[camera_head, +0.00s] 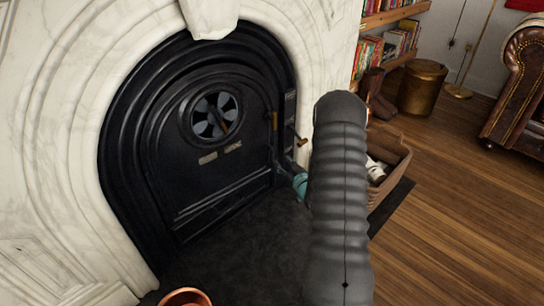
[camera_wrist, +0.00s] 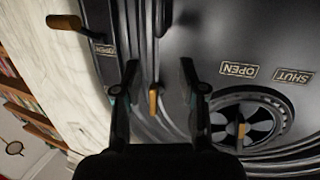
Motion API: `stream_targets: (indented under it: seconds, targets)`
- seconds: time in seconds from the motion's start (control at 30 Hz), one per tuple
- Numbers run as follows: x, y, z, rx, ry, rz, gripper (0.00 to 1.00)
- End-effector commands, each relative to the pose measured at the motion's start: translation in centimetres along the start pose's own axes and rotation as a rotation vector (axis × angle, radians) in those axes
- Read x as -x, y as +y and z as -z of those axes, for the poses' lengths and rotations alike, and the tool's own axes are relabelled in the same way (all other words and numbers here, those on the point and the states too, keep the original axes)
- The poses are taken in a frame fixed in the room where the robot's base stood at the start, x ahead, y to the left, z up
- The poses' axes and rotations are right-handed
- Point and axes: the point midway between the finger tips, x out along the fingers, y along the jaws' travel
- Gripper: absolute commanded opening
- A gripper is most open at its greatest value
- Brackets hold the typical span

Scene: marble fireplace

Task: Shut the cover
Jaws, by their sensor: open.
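The black arched fireplace cover (camera_head: 225,180) looks nearly flush with its frame in the head view; I cannot tell whether a small gap is left. A brass latch piece (camera_head: 275,121) is on its right edge. My gripper (camera_head: 299,182) is near the cover's lower right, mostly hidden behind my arm, with a teal part showing. In the wrist view my gripper (camera_wrist: 158,68) is open in front of the cover (camera_wrist: 220,35). The brass piece (camera_wrist: 153,100) appears between its fingers; contact cannot be told. A round vent (camera_head: 215,116) with OPEN and SHUT labels is on the cover.
A brass-tipped handle (camera_head: 301,141) sticks out at the frame's right side. White marble (camera_head: 55,150) surrounds the cover. A wicker basket (camera_head: 393,160) stands behind my arm to the right. A copper rim (camera_head: 185,298) shows at the bottom. Wooden floor (camera_head: 455,230) is clear at right.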

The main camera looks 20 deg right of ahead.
Motion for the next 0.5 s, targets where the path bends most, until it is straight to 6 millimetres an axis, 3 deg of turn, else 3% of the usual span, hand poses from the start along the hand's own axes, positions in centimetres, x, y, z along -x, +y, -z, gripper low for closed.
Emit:
stream_targets:
  seconds: [0.03,0.2,0.37,0.5]
  targets:
    - [0.3,0.2,-1.7,-0.016,0.019,0.003,0.41]
    - [1.2,0.4,-4.0,-0.048,0.086,0.013,0.41]
    - [1.3,0.4,-4.6,-0.058,0.109,0.017,0.41]
    - [-0.2,0.3,-4.4,-0.056,0.111,0.020,0.41]
